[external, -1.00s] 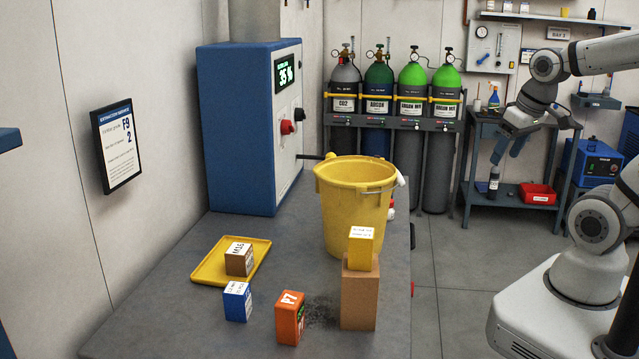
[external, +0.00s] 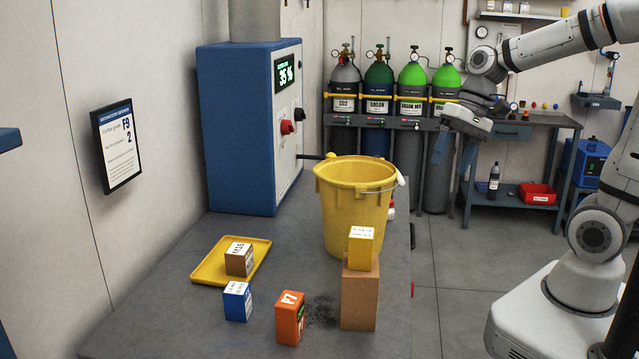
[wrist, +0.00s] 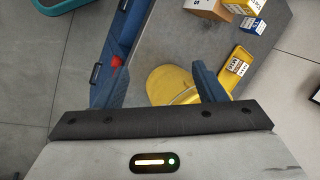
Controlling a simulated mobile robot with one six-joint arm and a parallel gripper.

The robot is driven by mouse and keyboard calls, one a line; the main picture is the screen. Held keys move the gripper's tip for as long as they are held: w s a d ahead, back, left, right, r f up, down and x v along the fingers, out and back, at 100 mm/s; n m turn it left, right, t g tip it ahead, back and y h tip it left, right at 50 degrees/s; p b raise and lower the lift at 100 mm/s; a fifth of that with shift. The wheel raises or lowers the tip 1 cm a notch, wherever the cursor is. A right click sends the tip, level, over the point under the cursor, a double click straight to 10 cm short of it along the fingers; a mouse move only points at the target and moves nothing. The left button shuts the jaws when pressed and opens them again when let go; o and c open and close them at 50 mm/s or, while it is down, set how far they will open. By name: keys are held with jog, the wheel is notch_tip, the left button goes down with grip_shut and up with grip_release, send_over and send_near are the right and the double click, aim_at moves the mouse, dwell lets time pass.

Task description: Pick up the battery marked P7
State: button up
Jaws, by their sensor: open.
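The battery marked P7 (external: 289,318) is an orange block standing upright near the front of the grey table in the external view. My gripper (external: 454,150) is open and empty, high up beyond the table's right edge, well apart from P7. Its two blue fingers (wrist: 160,80) show in the wrist view, with the yellow bucket (wrist: 172,82) below and between them.
A cardboard box (external: 359,300) bearing a yellow block (external: 361,250) stands right of P7. A blue block (external: 237,302) stands left. A brown M16 block (external: 239,259) sits on a yellow tray (external: 209,269). The tall yellow bucket (external: 352,215) stands behind. Gas cylinders (external: 412,150) line the wall.

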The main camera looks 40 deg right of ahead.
jog(key=w+a+f+m+g+y+b, duration=0.1)
jog(key=w+a+g+y, duration=0.1)
jog(key=a, duration=0.7)
jog(key=w+a+f+m+g+y+b, duration=0.1)
jog(key=w+a+m+g+y, duration=0.15)
jog(key=a, duration=0.55)
jog(key=m+g+y+b, duration=0.5)
jog(key=g+b, duration=0.1)
jog(key=g, duration=0.1)
send_over(284, 316)
jog(key=v, duration=0.4)
jog(key=shift+n, duration=0.25)
jog(key=f, duration=1.3)
jog(key=shift+w+a, duration=0.15)
jog(key=shift+w, duration=0.05)
jog(key=shift+s+f+g, duration=0.2)
jog(key=shift+f+g, duration=0.05)
jog(key=shift+s+f+p, duration=0.1)
jog(key=shift+f+p, duration=0.25)
jog(key=shift+f, duration=0.4)
notch_tip(284, 316, down, 5)
jog(key=shift+r+p, duration=0.1)
jog(key=shift+p, duration=0.4)
jog(key=shift+f+x, duration=0.2)
jog(key=shift+x, duration=0.75)
jog(key=shift+s+a+p, duration=0.25)
jog(key=shift+a+p, duration=0.05)
